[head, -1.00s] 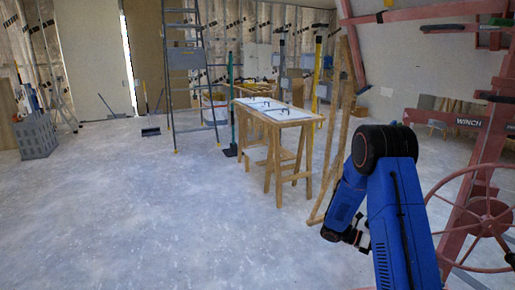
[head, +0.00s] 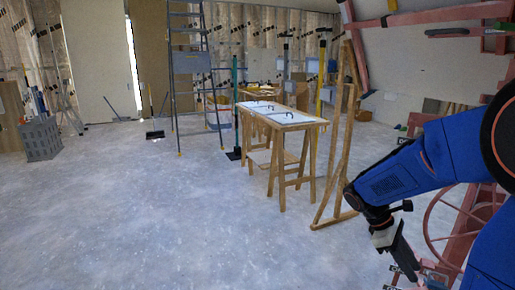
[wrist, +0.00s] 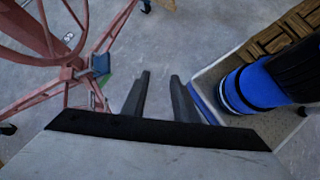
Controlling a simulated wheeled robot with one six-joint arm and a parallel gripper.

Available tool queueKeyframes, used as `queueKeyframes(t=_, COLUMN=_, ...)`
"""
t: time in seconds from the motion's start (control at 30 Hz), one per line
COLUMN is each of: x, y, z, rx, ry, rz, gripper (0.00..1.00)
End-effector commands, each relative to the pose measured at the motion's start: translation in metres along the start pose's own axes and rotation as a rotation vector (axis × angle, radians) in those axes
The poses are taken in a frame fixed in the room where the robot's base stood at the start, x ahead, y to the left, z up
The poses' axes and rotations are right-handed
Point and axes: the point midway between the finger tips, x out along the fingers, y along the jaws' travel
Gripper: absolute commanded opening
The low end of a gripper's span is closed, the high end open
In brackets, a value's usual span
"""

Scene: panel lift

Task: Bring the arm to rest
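My arm, blue with dark joints, reaches in from the right edge of the head view. My gripper (head: 410,272) hangs low at its end and points down and to the right, in front of the red winch frame. In the wrist view my gripper (wrist: 162,76) shows two dark fingers with a clear gap between them. Only grey floor shows in that gap, so it is open and empty. In the head view the fingertips are small and partly lost against the red frame.
The red winch wheel (head: 463,215) stands close behind my gripper; its spokes (wrist: 70,70) fill the wrist view's left. A wooden frame (head: 340,150) leans left of my arm, beside a trestle table (head: 312,124). A stepladder (head: 172,85) stands further back.

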Motion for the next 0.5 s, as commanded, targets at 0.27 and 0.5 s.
queueKeyframes(t=0.27, x=-0.021, y=-0.049, z=0.016, rx=0.219, ry=0.222, rz=0.001, gripper=0.26)
queueKeyframes(t=0.5, x=-0.036, y=-0.089, z=0.024, rx=0.400, ry=0.416, rz=-0.020, gripper=0.26)
